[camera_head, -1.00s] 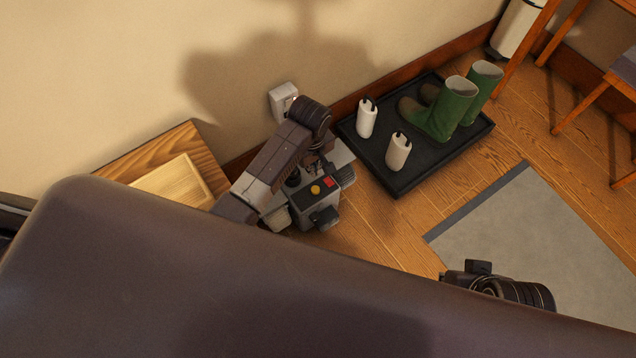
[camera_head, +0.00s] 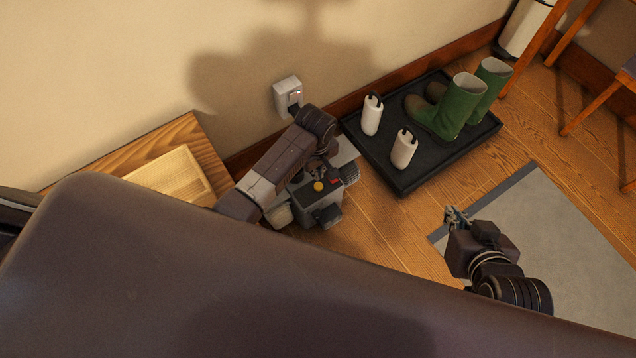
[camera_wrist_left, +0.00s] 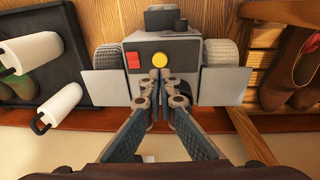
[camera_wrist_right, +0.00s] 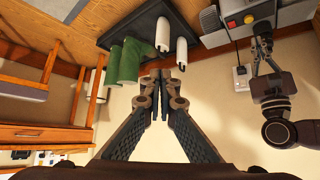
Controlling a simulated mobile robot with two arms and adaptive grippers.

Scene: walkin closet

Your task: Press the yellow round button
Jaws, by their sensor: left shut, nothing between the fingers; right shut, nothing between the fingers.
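The yellow round button (camera_head: 319,186) is on top of a small grey wheeled machine (camera_head: 322,215), beside a red switch (camera_head: 335,181). In the left wrist view the button (camera_wrist_left: 160,62) lies just beyond the fingertips of my left gripper (camera_wrist_left: 160,78), which is shut and empty; a gap or contact between them cannot be told.
A grey mat (camera_head: 560,230) lies at right.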

